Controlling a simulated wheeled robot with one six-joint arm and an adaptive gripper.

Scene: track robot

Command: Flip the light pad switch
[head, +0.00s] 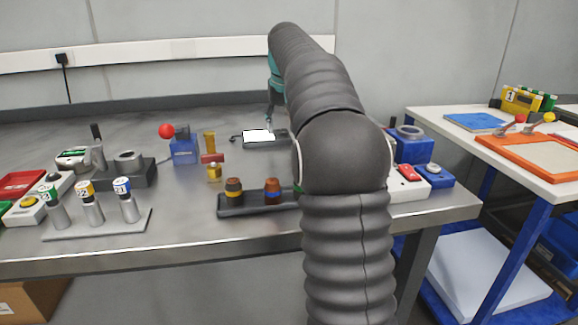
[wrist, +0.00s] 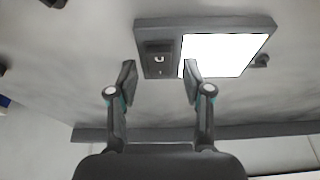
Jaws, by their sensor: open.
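The light pad (head: 258,135) lies on the grey table in the head view, a dark frame around a bright white panel. In the wrist view the light pad (wrist: 225,54) fills the upper middle, and its black switch (wrist: 159,47) sits on the frame left of the panel. My gripper (wrist: 160,72) is open and empty, with one fingertip on each side of the switch in the picture; the right one overlaps the panel's edge. I cannot tell whether a fingertip touches the pad. In the head view my gripper (head: 270,112) shows only partly above the pad, and the switch is not clear.
A blue box with a red ball (head: 184,148) and a small yellow and red item (head: 212,158) stand left of the pad. A dark holder with brown pieces (head: 250,202) is in front. Grey cylinders (head: 90,205) stand at left. My arm hides the table's right part.

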